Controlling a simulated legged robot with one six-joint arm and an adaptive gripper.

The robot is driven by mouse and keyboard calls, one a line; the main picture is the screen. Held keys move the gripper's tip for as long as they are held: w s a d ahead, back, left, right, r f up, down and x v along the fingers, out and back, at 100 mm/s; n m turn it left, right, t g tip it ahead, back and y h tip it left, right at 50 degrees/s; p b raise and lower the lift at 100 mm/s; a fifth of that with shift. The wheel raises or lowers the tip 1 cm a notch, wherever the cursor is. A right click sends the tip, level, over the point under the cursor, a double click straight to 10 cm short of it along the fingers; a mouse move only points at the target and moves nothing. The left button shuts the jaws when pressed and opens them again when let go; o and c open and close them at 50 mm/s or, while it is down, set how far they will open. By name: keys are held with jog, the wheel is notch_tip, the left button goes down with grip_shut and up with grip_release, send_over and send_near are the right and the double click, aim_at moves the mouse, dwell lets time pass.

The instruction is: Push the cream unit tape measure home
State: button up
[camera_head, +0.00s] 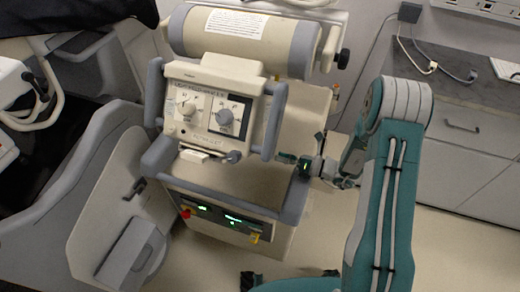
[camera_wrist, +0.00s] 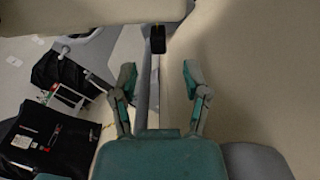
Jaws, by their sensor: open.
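The cream unit (camera_head: 245,170) stands at the centre of the head view, with a grey rail around its front and a dial panel (camera_head: 212,108). My gripper (camera_head: 300,150) is beside its right side, pointing left toward it. In the wrist view my gripper (camera_wrist: 159,73) is open, with nothing between its fingertips. A small black piece (camera_wrist: 158,39) shows just beyond the fingertips, apart from them, by a grey upright bar (camera_wrist: 143,80). I cannot tell whether this piece is the tape measure. No tape measure is clearly recognisable in the head view.
A cream cylinder (camera_head: 245,35) with a black knob (camera_head: 343,61) tops the unit. Grey drawers (camera_head: 455,130) stand at right and another grey machine (camera_head: 60,195) at left. Pale floor (camera_head: 450,245) is clear at lower right. Black bags (camera_wrist: 48,140) show in the wrist view.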

jog(key=x, duration=0.7)
jog(key=shift+a, duration=0.15)
grip_shut()
